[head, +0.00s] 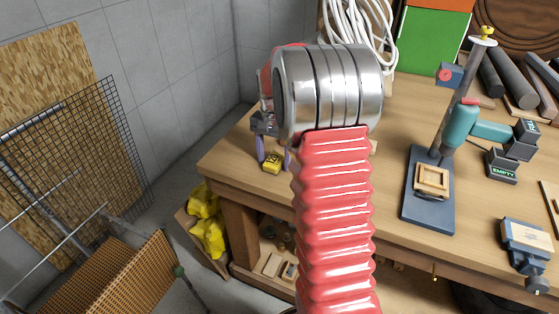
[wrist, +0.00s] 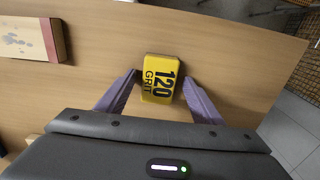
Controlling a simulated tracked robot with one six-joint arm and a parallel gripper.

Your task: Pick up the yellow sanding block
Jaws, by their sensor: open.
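The yellow sanding block (wrist: 162,80), marked "120 GRIT" in black, lies on the wooden workbench (wrist: 95,60). In the wrist view it sits between and just ahead of the two purple fingertips of my gripper (wrist: 160,88). The fingers are spread with gaps on both sides of the block. In the head view the block (head: 271,162) lies near the bench's left end, with the gripper's purple fingers (head: 273,152) beside it. My red, ribbed arm hides part of the bench to its right.
A drill stand (head: 428,208) and a small vise (head: 527,238) stand on the bench to the right. A wooden block with a stained pale top (wrist: 28,40) lies left in the wrist view. Bare bench top surrounds the sanding block; the bench edge is close on the right there.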

